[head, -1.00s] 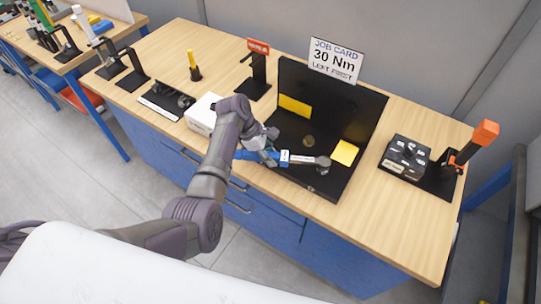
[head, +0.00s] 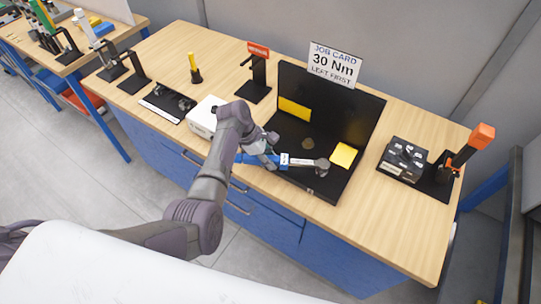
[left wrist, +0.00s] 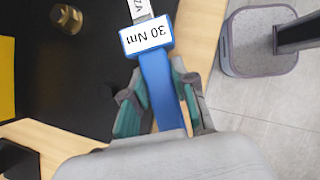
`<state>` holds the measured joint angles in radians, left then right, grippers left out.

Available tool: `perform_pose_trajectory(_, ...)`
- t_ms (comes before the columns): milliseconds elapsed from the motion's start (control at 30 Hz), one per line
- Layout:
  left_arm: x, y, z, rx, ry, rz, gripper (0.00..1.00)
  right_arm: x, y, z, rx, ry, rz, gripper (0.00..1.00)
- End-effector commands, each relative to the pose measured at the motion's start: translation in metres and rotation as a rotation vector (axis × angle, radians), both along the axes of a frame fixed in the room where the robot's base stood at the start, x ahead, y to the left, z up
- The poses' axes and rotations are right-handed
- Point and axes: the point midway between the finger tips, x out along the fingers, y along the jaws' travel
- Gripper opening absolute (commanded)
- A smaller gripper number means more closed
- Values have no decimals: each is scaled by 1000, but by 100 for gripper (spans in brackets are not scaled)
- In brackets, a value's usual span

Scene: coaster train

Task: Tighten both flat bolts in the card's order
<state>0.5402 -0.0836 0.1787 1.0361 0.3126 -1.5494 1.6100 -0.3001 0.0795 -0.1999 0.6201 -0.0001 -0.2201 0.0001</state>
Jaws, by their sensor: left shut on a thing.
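My left gripper (head: 267,158) is shut on the handle of a blue torque wrench (left wrist: 157,85), whose label reads 30 Nm. The wrench's grey head (head: 322,167) points right, over the right part of the black fixture's base (head: 290,175). It hides what is under it, so I cannot tell whether it sits on a bolt. A round brass bolt (head: 308,143) stands uncovered to its upper left, and a brass bolt (left wrist: 67,18) shows in the left wrist view. The job card (head: 335,62) reads 30 Nm, left first. My right gripper is out of view.
A white box (head: 203,117) stands close left of my arm. A black box with markings (head: 405,158) and an orange-topped tool (head: 470,147) stand at the right. A red-labelled stand (head: 256,75) is behind. The table's front right is clear.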

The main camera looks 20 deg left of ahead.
Motion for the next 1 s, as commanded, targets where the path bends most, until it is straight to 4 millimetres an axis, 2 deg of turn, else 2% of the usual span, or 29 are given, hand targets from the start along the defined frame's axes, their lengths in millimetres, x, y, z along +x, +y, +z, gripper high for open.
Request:
perform_pose_trajectory(333,1,-1,3,-3,-4,2,0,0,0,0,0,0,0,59)
perform_pose_trajectory(1000,2,-1,33,-5,-6,1,0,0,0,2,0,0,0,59)
